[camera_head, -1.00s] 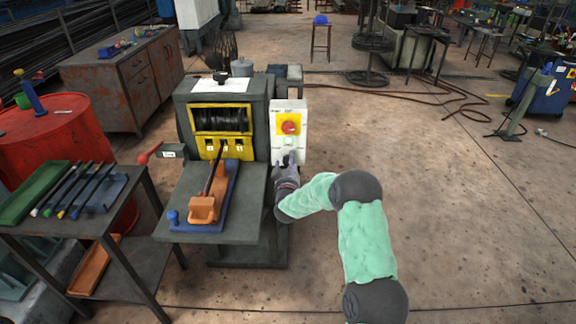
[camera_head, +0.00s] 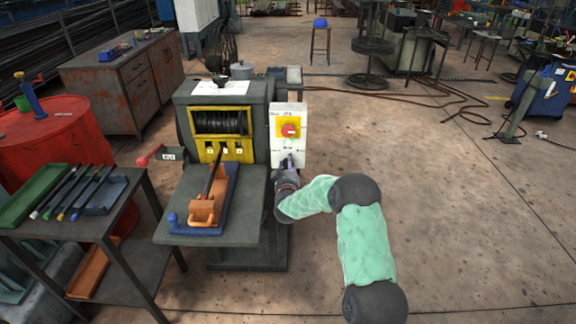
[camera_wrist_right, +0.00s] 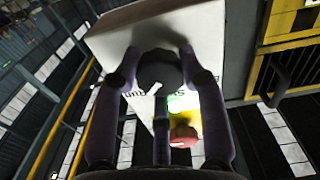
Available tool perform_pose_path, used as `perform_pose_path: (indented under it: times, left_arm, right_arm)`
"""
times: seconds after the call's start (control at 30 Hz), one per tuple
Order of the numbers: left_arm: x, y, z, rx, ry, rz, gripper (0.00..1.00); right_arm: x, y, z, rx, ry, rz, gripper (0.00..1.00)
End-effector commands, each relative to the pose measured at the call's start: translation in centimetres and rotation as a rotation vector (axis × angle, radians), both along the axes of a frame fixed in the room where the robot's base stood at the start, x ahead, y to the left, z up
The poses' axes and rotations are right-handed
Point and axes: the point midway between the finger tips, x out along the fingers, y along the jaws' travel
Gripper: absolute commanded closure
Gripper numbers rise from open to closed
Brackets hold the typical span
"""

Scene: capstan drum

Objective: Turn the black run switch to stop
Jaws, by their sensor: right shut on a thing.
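The black run switch (camera_wrist_right: 160,70) is a round dark knob on the pale control box (camera_head: 276,150); it shows between the fingers in the right wrist view. My right gripper (camera_wrist_right: 161,66) is shut on it, with one finger on each side. In the head view my right gripper (camera_head: 288,162) is at the lower part of the box front and hides the switch. My left gripper is not in view.
A red emergency knob on a yellow plate (camera_head: 289,129) sits above the switch on the same box. The capstan machine (camera_head: 257,130) with its yellow-framed drum stands left of the box. A red-handled lever (camera_head: 148,156) sticks out at its left.

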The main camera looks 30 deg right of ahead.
Motion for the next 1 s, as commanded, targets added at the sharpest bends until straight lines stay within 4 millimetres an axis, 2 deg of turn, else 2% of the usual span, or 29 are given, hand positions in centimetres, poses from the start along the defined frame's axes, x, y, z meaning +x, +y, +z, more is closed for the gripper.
perform_pose_path:
  times: [1.0]
  left_arm:
    - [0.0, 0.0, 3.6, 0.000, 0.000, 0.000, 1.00]
  right_arm:
    - [0.1, 0.0, 0.2, -0.636, 0.386, 0.001, 0.91]
